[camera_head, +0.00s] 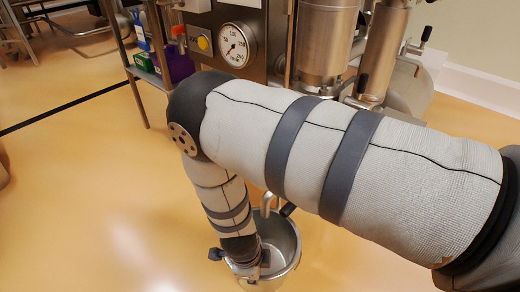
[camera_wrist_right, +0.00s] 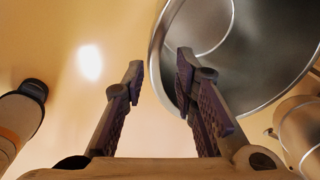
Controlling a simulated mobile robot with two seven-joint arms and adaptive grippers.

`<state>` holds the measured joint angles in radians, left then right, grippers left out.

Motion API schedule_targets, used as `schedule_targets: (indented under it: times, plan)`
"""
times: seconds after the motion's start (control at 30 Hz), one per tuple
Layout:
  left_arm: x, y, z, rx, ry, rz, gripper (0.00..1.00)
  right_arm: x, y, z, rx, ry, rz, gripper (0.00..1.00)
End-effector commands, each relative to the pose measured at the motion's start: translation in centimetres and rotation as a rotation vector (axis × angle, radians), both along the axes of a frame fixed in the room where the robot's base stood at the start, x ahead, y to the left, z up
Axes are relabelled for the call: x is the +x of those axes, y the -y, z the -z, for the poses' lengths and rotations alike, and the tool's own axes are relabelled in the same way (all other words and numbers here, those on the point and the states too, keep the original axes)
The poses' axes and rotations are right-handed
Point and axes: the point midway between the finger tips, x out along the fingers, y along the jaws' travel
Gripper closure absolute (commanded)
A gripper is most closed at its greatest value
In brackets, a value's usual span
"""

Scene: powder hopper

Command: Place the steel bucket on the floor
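The steel bucket (camera_head: 287,245) stands upright and open-topped at the bottom middle of the head view, below the machine. It fills the upper right of the right wrist view (camera_wrist_right: 245,45). Its inside looks empty. I cannot tell whether its base touches the floor (camera_head: 110,210), because the picture's edge cuts it off. My right gripper (camera_wrist_right: 160,65) is open at the bucket's near left rim. The rim shows between the two fingertips, closer to the right finger, which overlaps the bucket's inside. In the head view my right forearm hides part of the bucket. My left gripper is out of view.
A steel machine with a pressure gauge (camera_head: 237,44), a yellow button (camera_head: 203,43) and a steel cylinder (camera_head: 325,45) stands behind my arm. A shelf rack with a purple box (camera_head: 178,63) is at its left. The floor at left and lower right is clear.

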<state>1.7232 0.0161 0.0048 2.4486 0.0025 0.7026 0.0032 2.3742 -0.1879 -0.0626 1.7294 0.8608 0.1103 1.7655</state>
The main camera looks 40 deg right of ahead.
Motion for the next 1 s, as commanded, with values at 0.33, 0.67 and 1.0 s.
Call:
schedule_targets:
  times: [0.33,0.67,1.0]
  plan:
    - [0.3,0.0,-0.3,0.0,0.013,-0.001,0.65,-2.7,0.3,-0.7,-0.012,-0.061,-0.091,0.74]
    - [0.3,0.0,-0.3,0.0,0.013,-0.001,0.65,-38.5,2.7,-2.9,0.499,-0.684,-1.718,0.74]
    - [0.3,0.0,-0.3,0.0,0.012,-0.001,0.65,-48.4,-0.4,-9.8,0.964,-0.516,-2.287,0.74]
